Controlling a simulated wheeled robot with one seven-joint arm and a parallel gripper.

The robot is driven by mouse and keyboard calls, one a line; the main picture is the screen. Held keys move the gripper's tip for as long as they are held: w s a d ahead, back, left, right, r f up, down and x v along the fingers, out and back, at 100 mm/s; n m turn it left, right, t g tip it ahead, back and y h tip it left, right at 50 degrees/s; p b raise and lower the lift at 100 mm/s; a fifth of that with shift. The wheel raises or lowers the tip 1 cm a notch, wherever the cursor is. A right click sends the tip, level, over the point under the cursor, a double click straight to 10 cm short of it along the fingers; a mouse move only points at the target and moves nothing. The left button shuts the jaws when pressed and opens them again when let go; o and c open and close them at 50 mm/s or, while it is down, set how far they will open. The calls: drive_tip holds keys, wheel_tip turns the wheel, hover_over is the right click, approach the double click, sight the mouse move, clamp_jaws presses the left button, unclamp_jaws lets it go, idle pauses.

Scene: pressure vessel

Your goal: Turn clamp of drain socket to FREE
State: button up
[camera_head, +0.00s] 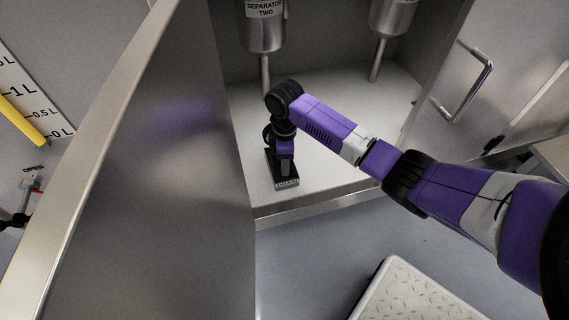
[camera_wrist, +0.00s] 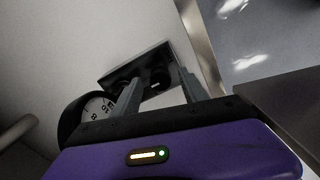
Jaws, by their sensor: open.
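The drain socket (camera_head: 287,184) is a dark block with a "DRAIN" label on the cabinet floor, near its front edge. My gripper (camera_head: 284,163) points down right at the socket, and my arm hides most of it in the head view. In the wrist view my gripper (camera_wrist: 158,76) has its two grey fingers spread apart. The dark plate of the drain socket (camera_wrist: 134,66) lies just beyond the fingertips, with dark round parts between them. I cannot make out the clamp's shape or its setting, nor whether a finger touches it.
Separator two (camera_head: 264,30) and another steel vessel (camera_head: 392,16) hang behind my arm, with pipes to the floor. An open cabinet door (camera_head: 150,170) stands at left, another door with a handle (camera_head: 468,84) at right. A round dial (camera_wrist: 92,110) sits beside the fingers.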

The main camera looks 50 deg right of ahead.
drive_tip(key=shift+f, duration=0.15)
drive_tip(key=shift+c, duration=0.2)
clamp_jaws()
